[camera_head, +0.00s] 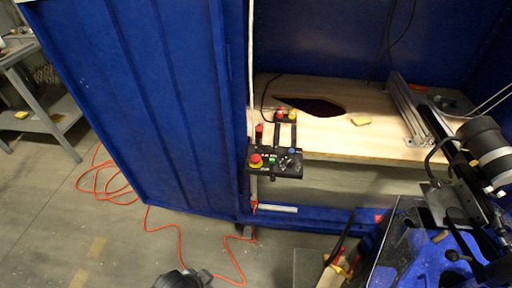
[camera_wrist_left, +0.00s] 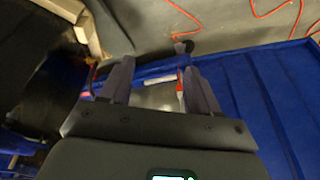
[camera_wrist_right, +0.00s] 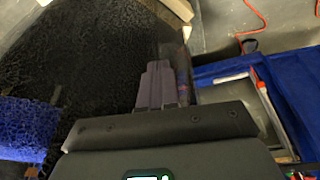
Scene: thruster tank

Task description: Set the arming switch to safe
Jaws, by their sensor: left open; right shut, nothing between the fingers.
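A black control box (camera_head: 275,162) hangs at the front edge of the blue cabinet in the head view. It carries a red mushroom button on yellow (camera_head: 255,160), a green button (camera_head: 272,160) and a dark round knob (camera_head: 288,163). I cannot tell which control is the arming switch, or its setting. My left gripper (camera_wrist_left: 158,78) is open, with nothing held between its fingers in the left wrist view. My right gripper (camera_wrist_right: 156,84) is shut and empty in the right wrist view. Neither gripper's fingers can be made out in the head view.
A smaller panel with red and yellow buttons (camera_head: 286,116) stands behind the box. An orange cable (camera_head: 178,225) lies on the floor. Bulky equipment (camera_head: 440,215) crowds the right.

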